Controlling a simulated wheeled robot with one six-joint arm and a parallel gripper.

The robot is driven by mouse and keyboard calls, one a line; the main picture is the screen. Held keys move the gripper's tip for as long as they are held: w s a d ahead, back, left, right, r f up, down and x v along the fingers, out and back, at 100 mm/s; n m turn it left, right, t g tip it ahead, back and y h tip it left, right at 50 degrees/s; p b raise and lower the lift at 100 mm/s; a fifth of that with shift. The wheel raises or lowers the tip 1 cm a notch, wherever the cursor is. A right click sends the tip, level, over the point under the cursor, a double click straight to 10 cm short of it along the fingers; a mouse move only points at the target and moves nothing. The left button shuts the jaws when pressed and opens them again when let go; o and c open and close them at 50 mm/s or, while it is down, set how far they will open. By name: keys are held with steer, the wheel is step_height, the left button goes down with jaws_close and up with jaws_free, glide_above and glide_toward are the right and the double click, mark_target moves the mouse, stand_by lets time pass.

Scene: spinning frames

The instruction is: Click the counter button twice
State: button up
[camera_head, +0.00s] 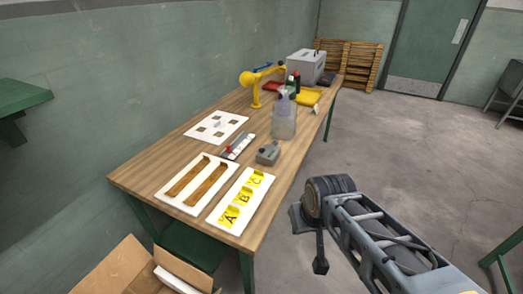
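A small grey box-like device (268,154) sits on the wooden table near its right edge. It has a small raised part on top and looks like the counter, but its button is too small to make out clearly. My gripper (309,242) is at the lower right, off the table's right side and apart from the device. Its two dark fingers are spread, with nothing seen between them.
Around the device on the wooden table (150,172) are a lettered white board (236,216), a board with two brown strips (181,198), a red-handled tool (232,151) and a clear bottle (284,120). A yellow lamp-like arm (255,92) stands farther back. Open floor (400,140) lies right.

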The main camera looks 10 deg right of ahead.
jaws_close()
stand_by(0.8)
